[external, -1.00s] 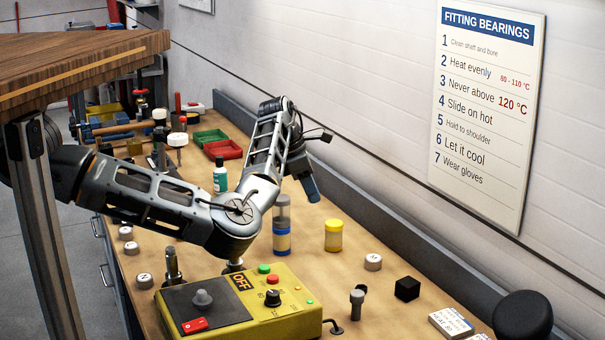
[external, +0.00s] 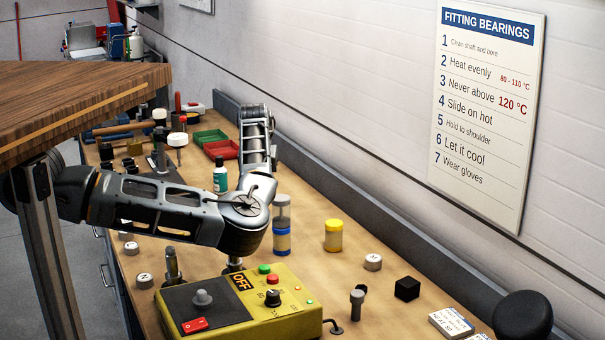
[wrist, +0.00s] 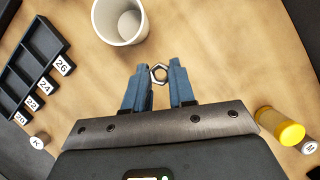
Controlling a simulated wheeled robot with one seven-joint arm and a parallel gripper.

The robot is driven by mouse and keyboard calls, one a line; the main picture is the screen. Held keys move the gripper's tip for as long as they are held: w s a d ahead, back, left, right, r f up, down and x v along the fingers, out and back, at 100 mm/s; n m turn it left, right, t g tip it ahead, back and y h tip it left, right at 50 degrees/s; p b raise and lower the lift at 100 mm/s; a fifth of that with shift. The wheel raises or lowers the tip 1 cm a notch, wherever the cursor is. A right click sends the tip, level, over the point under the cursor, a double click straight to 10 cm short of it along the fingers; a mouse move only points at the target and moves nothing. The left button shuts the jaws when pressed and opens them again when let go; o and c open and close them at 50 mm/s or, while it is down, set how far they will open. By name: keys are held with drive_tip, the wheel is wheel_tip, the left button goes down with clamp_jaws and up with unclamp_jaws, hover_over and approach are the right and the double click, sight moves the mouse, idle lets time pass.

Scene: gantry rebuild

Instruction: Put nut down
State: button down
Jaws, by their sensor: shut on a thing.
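The nut (wrist: 159,68) is a small silver hexagonal ring in the wrist view. It sits between the tips of the blue fingers of my gripper (wrist: 159,76), which is shut on it. Bench top shows through its hole. I cannot tell how high it is above the bench. In the external view my arm hides the fingers and the nut.
A white cup (wrist: 120,20) stands just beyond the fingers, to the left. A dark tray with numbered compartments (wrist: 36,62) lies at far left. A yellow-lidded jar (wrist: 280,125) is at right. Bare wooden bench (wrist: 215,45) lies beyond the fingers to the right.

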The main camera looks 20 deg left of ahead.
wheel_tip(320, 180, down, 8)
drive_tip(key=shift+f, duration=0.2)
idle(0.3)
drive_tip(key=shift+f, duration=0.15)
drive_tip(key=c, duration=0.9)
unclamp_jaws()
drive_tip(key=shift+c, duration=0.2)
drive_tip(key=shift+r+p, duration=0.3)
drive_tip(key=v, duration=1.2)
drive_tip(key=shift+b, duration=0.3)
drive_tip(key=shift+f, duration=0.1)
